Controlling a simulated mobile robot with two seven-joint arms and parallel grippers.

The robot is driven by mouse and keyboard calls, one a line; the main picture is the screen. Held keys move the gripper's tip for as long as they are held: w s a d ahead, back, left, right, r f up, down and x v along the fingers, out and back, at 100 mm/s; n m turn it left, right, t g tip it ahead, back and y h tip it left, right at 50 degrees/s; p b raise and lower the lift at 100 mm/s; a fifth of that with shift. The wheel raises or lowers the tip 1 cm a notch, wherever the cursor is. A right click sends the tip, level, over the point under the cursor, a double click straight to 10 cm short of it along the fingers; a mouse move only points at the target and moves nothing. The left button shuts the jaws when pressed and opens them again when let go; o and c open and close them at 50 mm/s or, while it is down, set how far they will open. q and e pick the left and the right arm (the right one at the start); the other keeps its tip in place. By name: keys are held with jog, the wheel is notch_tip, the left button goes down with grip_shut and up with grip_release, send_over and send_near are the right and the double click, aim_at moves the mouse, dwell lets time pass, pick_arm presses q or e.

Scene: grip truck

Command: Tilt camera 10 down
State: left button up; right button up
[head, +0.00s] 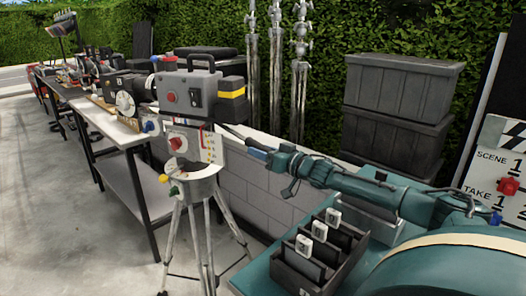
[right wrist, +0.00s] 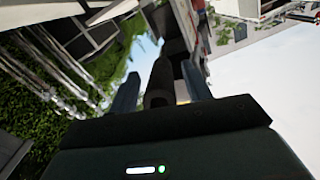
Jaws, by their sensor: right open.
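A grey film camera (head: 190,95) with a top handle, a red button and a yellow band stands on a pale tripod (head: 203,225) left of centre. My right gripper (head: 256,153), with blue fingertips, reaches in from the right to the end of this handle. In the right wrist view a dark bar (right wrist: 168,72), which looks like the handle, lies between the two spread fingers (right wrist: 160,92). I cannot tell whether either finger touches it. My left gripper is not in view.
A long table (head: 125,135) with equipment runs along the left. Silver stands (head: 276,70) and stacked dark crates (head: 398,100) are behind my right arm. A clapperboard (head: 495,170) is at the right. A black divided box (head: 318,262) lies below the arm. The floor at left is clear.

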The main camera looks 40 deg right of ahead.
jog(key=shift+w, duration=0.1)
jog(key=shift+c, duration=0.6)
grip_shut()
